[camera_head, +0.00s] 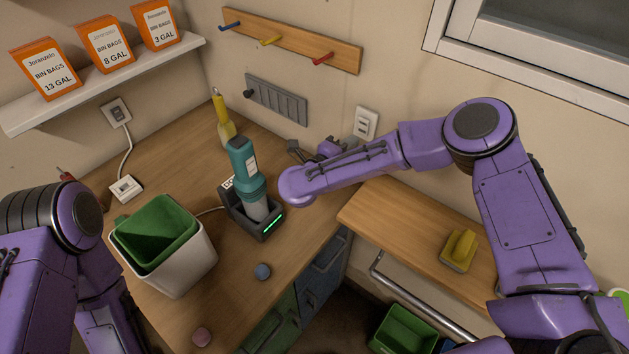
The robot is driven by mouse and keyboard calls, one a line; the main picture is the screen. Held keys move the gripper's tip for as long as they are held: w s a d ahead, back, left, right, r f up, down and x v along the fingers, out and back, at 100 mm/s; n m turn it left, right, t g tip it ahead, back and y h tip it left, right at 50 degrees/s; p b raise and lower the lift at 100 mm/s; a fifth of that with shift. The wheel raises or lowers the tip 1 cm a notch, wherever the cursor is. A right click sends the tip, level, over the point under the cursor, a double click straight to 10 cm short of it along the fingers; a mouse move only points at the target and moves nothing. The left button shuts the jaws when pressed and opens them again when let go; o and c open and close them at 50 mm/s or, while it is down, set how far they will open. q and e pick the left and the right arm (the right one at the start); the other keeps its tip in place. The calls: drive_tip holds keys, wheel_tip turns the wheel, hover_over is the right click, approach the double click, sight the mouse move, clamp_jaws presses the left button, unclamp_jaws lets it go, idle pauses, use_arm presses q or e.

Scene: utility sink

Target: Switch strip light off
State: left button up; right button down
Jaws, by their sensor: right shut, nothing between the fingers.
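No strip light can be made out in the head view. A white wall switch plate (366,123) is on the back wall, just above my right forearm. Another plate (116,113) is on the left wall with a white cord running down to a small white box (126,187) on the worktop. My right gripper (296,150) is shut and empty, near the back wall under the grey slatted panel, left of the switch plate. My wrist partly hides it, and I cannot tell if it touches the wall. My left arm shows at the lower left; its gripper is out of view.
A teal handheld device (243,161) stands in a black dock (264,226). A white bin (188,268) with a green liner stands on the worktop (225,300). A peg rail (290,38) and a grey slatted panel (276,100) are on the wall. A yellow brush (459,250) lies on the right shelf.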

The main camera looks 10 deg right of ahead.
drive_tip(key=f+b+v, duration=0.2)
drive_tip(key=b+v, duration=0.2)
drive_tip(key=v, duration=0.6)
drive_tip(key=f+b+v, duration=0.2)
drive_tip(key=b+v, duration=0.1)
drive_tip(key=v, duration=0.7)
drive_tip(key=shift+s+a+b, duration=0.4)
drive_tip(key=shift+s, duration=0.15)
drive_tip(key=shift+f, duration=0.1)
drive_tip(key=shift+f, duration=0.1)
